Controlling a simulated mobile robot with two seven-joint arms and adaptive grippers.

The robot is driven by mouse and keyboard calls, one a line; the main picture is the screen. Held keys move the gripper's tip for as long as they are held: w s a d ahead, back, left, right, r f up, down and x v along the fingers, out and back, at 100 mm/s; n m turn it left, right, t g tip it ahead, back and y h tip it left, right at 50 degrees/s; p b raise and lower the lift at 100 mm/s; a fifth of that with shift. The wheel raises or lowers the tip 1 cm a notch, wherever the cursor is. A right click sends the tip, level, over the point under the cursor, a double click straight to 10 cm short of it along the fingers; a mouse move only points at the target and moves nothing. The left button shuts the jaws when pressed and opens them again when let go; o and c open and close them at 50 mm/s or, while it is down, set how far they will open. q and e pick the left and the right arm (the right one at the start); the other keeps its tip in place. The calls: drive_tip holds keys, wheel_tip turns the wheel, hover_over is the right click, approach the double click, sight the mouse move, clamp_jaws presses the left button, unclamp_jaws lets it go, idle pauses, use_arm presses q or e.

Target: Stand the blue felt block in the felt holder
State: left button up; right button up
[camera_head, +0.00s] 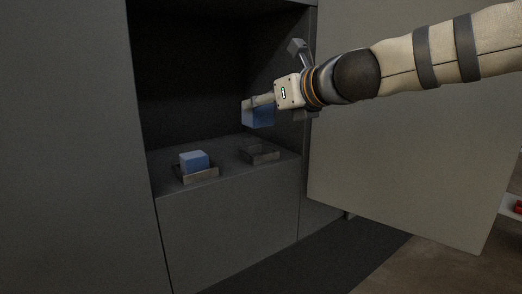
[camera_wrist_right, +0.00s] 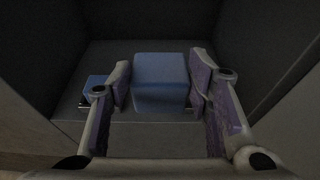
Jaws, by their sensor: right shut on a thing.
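My right gripper (camera_head: 260,103) is shut on a blue block (camera_head: 258,117) and holds it up inside the open dark cabinet. In the right wrist view the held block (camera_wrist_right: 160,82) sits between both finger pads. In the head view an empty shallow holder (camera_head: 263,156) lies on the cabinet floor below the held block, with a clear gap between them. A second blue block (camera_head: 194,160) stands in another holder (camera_head: 201,176) to the left; this block also shows at the left in the right wrist view (camera_wrist_right: 96,85). My left gripper is not in view.
The cabinet's left panel (camera_head: 75,140) and the large open door (camera_head: 400,155) on the right flank the opening. My right arm reaches in across the door. The cabinet floor (camera_head: 225,170) between the two holders is bare.

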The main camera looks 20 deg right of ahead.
drive_tip(key=w+f, duration=0.2)
drive_tip(key=w, duration=0.1)
drive_tip(key=w+d+f+b, duration=0.1)
drive_tip(key=w+f, duration=0.2)
drive_tip(key=w+d+f+b, duration=0.1)
drive_tip(key=w+f, duration=0.2)
drive_tip(key=shift+d, duration=0.1)
drive_tip(key=shift+w+d+f+b, duration=0.15)
drive_tip(key=shift+w+b, duration=0.1)
drive_tip(key=shift+b, duration=0.1)
drive_tip(key=f, duration=0.2)
drive_tip(key=f+b, duration=0.1)
drive_tip(key=f, duration=0.1)
drive_tip(key=shift+w+d, duration=0.1)
drive_tip(key=shift+w, duration=0.3)
drive_tip(key=shift+r, duration=0.25)
drive_tip(key=o, duration=1.1)
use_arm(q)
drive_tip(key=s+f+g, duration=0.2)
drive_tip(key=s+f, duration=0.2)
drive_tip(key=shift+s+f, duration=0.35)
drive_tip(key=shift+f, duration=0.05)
use_arm(e)
drive_tip(key=shift+o, duration=0.2)
